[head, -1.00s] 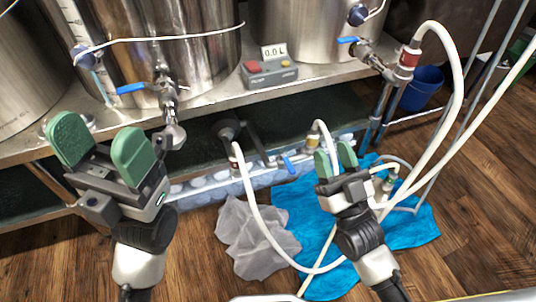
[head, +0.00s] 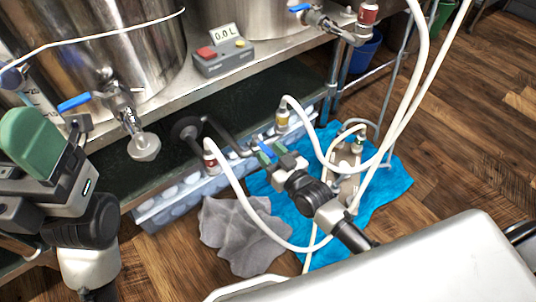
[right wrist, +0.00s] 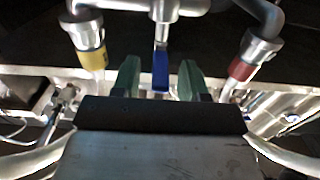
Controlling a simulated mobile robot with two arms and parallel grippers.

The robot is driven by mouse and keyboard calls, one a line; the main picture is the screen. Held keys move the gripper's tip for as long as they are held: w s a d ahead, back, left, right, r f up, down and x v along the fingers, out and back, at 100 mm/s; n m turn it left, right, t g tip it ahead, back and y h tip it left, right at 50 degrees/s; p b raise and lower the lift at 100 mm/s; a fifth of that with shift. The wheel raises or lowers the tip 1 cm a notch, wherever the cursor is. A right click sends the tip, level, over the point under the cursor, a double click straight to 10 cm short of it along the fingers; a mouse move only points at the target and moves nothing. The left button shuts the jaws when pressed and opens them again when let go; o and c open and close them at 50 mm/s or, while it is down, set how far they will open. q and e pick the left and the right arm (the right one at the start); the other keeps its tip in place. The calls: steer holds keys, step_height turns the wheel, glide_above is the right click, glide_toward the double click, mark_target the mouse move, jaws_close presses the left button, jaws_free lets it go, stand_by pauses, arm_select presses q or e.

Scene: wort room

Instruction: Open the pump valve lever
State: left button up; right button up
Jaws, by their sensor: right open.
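The pump valve lever (head: 265,152) is a small blue handle on the pump's pipework, low under the steel bench. In the right wrist view the blue lever (right wrist: 160,68) hangs down from a metal valve, between my two green fingers. My right gripper (right wrist: 158,78) is open, with a gap to the lever on each side; whether it touches is not clear. In the head view my right gripper (head: 276,157) partly hides the lever. My left gripper (head: 30,145) is at the left edge, with one green finger showing and the other out of frame, far from the lever.
Hose fittings with a yellow band (right wrist: 91,57) and a red band (right wrist: 241,70) flank the lever. White hoses (head: 250,205) loop around my right arm. A grey cloth (head: 240,235) and a blue cloth (head: 385,190) lie on the floor. A control box (head: 222,57) stands on the bench.

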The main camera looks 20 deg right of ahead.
steer(key=shift+w+a, duration=0.2)
steer(key=shift+w, duration=0.3)
jaws_close()
